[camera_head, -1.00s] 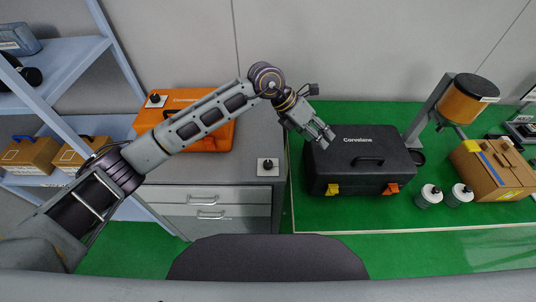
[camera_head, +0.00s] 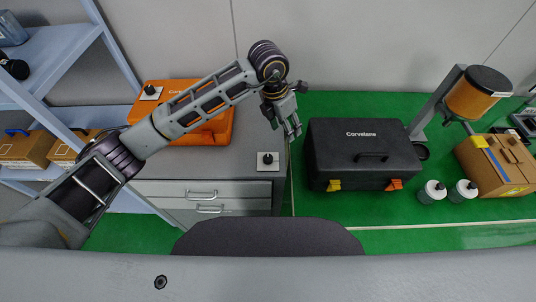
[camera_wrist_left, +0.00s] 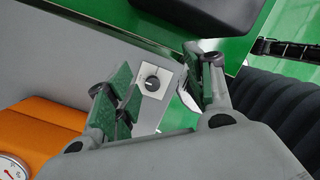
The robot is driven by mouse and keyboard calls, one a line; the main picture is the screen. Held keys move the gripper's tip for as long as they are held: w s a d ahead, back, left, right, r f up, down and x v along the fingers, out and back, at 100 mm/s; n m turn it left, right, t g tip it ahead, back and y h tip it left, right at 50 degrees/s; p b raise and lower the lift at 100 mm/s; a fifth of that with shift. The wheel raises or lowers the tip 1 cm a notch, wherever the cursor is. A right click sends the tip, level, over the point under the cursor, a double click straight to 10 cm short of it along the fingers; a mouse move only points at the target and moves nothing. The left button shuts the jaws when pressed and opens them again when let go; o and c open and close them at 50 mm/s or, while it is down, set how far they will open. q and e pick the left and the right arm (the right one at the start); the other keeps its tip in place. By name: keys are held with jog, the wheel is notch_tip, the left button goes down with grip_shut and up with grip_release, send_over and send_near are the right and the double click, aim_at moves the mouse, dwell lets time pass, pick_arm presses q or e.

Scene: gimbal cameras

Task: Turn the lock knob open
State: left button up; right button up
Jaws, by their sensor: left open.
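A black lock knob (camera_head: 267,158) on a pale square plate sits on the grey cabinet top near its front right corner. In the left wrist view the knob (camera_wrist_left: 152,83) shows between the two fingers, with a white pointer mark on it. My left gripper (camera_head: 291,132) is open and empty, behind and slightly right of the knob, apart from it. In the left wrist view its green-padded fingers (camera_wrist_left: 160,100) are spread. My right gripper is not in view.
An orange case (camera_head: 215,126) lies on the cabinet behind the knob. Another black knob (camera_head: 149,90) on a plate stands at the far left. A black Corvelane case (camera_head: 361,150) stands to the right on the green surface. Drawers (camera_head: 200,192) are below the knob.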

pick_arm(q)
jog(key=a+y, duration=0.2)
jog(key=a, duration=0.1)
jog(key=s+a+n, duration=0.1)
jog(key=a, duration=0.1)
jog(key=shift+f+g+y, duration=0.3)
jog(key=shift+y, duration=0.1)
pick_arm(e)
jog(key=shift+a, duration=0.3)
pick_arm(q)
jog(key=shift+f, duration=0.15)
jog(key=p, duration=0.2)
send_near(268, 157)
notch_tip(268, 157, down, 7)
jog(key=shift+r, duration=0.15)
jog(key=shift+f, duration=1.15)
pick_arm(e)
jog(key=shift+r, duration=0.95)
pick_arm(q)
jog(key=shift+c, duration=0.3)
